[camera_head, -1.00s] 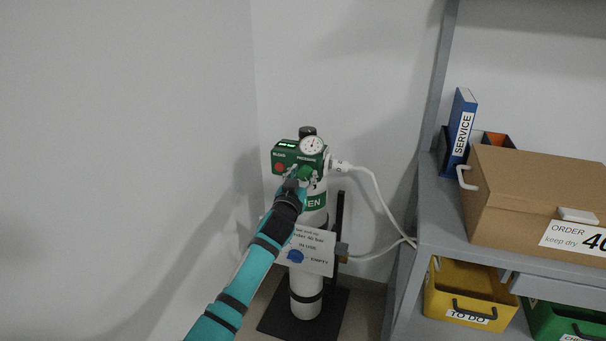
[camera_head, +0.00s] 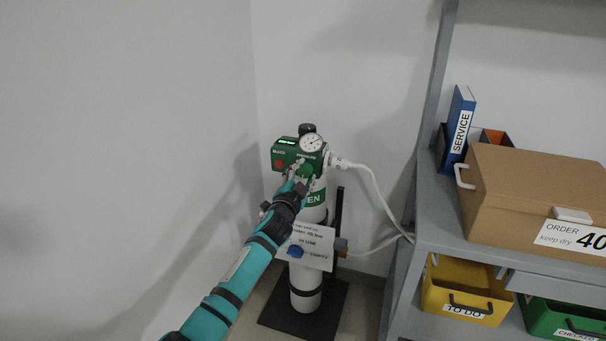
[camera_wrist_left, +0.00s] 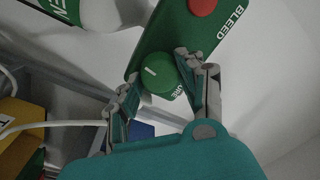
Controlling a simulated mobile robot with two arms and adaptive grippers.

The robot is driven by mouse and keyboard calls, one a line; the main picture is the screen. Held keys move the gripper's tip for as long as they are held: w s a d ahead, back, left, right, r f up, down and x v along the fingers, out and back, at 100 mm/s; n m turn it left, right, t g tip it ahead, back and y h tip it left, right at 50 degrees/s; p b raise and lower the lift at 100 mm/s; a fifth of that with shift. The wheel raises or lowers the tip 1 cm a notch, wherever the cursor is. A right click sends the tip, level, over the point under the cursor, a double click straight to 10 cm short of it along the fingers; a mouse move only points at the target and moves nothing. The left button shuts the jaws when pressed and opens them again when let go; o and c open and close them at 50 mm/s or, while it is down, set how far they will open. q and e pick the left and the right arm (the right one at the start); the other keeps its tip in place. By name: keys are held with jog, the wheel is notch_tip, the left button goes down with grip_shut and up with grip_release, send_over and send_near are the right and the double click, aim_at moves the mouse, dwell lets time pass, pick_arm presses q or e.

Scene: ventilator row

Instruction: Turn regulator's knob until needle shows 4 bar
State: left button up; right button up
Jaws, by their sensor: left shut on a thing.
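The green regulator (camera_head: 284,151) sits on top of a white cylinder (camera_head: 306,278). Its round white gauge (camera_head: 311,142) faces me, but the needle and scale are too small to read surely. The green knob (camera_head: 307,170) is below the gauge. In the left wrist view the knob (camera_wrist_left: 158,77) shows a white mark and lies between my fingers. My left gripper (camera_head: 298,180) is shut on the knob; its fingers also show in the left wrist view (camera_wrist_left: 163,88). My right gripper is not in view.
A red BLEED button (camera_wrist_left: 203,6) is beside the knob. A white hose (camera_head: 378,194) runs from the regulator toward the grey shelf (camera_head: 435,228). A tag (camera_head: 318,250) hangs on the cylinder. A cardboard box (camera_head: 510,200) and blue binder (camera_head: 459,125) stand on the shelf. The wall is close at left.

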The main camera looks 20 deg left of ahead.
pick_arm(q)
jog(key=shift+m, duration=0.3)
jog(key=o, duration=1.2)
jog(key=shift+c, duration=0.2)
jog(key=s, duration=1.2)
jog(key=shift+f, duration=0.35)
